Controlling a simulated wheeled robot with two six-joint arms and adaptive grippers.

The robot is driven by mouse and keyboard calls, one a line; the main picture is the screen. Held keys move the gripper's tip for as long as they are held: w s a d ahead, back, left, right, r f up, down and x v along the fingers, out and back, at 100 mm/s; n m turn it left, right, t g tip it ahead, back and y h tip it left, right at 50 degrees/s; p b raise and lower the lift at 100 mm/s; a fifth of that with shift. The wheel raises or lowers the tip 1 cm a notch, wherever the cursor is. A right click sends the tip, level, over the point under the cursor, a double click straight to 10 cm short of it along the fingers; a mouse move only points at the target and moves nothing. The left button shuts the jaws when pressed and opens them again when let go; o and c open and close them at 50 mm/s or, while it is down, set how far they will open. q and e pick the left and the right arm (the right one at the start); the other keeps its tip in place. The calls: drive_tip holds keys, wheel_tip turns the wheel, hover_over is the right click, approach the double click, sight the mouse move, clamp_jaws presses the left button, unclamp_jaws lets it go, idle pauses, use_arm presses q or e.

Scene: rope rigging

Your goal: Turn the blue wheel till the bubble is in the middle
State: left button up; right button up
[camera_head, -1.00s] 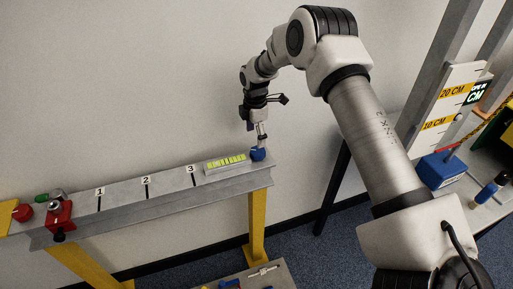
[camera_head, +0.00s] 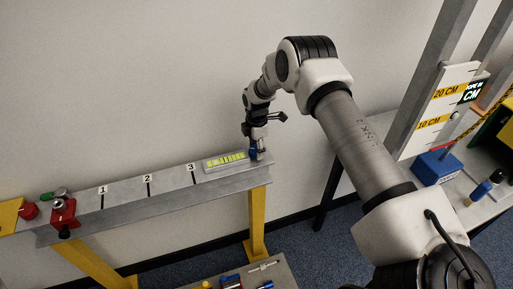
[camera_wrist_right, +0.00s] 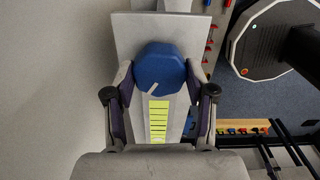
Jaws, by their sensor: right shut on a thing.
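The blue wheel (camera_wrist_right: 159,68) is at the right end of a grey beam (camera_head: 140,204). It shows in the head view (camera_head: 253,154) only in part, behind my gripper. In the wrist view it has a pale pointer mark aimed to the lower left. My right gripper (camera_head: 256,149) reaches down from above and is shut on the wheel, with one finger on each side in the wrist view (camera_wrist_right: 160,76). The level's yellow-green vial with dark lines (camera_head: 226,160) lies beside the wheel, also in the wrist view (camera_wrist_right: 158,120). My left gripper is not in view.
The beam carries marks 1, 2 and 3 and stands on yellow legs (camera_head: 257,222). A red clamp (camera_head: 64,217) is near its left end. A low bench with tools (camera_head: 265,272) is below. A blue block (camera_head: 436,167) and a scale board (camera_head: 440,105) stand at the right.

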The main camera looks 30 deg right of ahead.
drive_tip(key=shift+f, duration=0.1)
drive_tip(key=shift+f+m+b, duration=0.1)
drive_tip(key=shift+m+b, duration=0.7)
drive_tip(key=shift+m, duration=0.4)
drive_tip(key=shift+s+m+b, duration=0.1)
drive_tip(key=shift+m+b, duration=0.4)
drive_tip(key=shift+m, duration=1.2)
drive_tip(key=o, duration=1.1)
drive_tip(key=shift+a, duration=0.1)
drive_tip(key=shift+o, duration=0.3)
drive_tip(key=shift+r, duration=0.2)
